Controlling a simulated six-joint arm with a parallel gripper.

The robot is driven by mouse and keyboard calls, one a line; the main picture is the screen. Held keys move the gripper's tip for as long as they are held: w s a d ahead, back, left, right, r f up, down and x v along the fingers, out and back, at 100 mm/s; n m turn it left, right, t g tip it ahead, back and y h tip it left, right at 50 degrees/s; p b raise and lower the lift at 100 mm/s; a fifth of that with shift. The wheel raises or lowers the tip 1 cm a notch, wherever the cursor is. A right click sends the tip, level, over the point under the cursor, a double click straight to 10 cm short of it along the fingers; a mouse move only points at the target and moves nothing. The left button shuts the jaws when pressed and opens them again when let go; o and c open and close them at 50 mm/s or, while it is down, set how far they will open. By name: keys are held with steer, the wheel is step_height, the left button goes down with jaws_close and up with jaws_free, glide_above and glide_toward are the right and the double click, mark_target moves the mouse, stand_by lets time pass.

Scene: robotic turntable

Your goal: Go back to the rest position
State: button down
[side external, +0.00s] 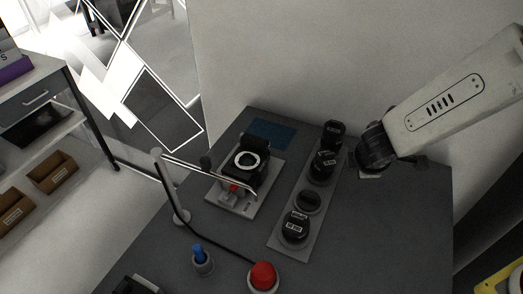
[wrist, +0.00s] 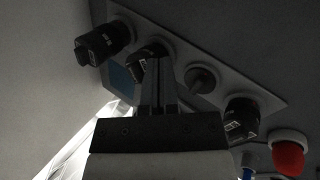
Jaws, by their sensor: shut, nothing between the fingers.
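My gripper (wrist: 157,65) shows in the wrist view with its two dark fingers together and nothing between them. In the side view my arm comes in from the right. Its dark wrist hangs beside the far end of the lens tray, and the fingers are hard to make out there. The grey lens tray (side external: 275,244) carries black lenses: one at the far end (side external: 333,131), one beside it (side external: 323,162) and one at the near end (side external: 295,227). Between the last two is a low dark round spot (side external: 308,201). In the wrist view the fingers partly cover the second lens (wrist: 148,52).
A black camera-like device with a white ring (side external: 251,161) sits on a light plate left of the tray. A red button (side external: 263,276), a blue-tipped item (side external: 198,254) and a thin post (side external: 163,185) stand nearby. A wall rises behind. The table's right side is clear.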

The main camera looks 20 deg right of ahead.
steer(key=s+d+r+m+g+y, duration=0.2)
steer(key=s+d+r+m+y, duration=0.1)
steer(key=s+d+m, duration=0.6)
steer(key=d+m, duration=0.2)
steer(key=m, duration=0.2)
steer(key=shift+d+r+y, duration=0.15)
steer(key=shift+r+y, duration=0.1)
steer(key=shift+y, duration=0.05)
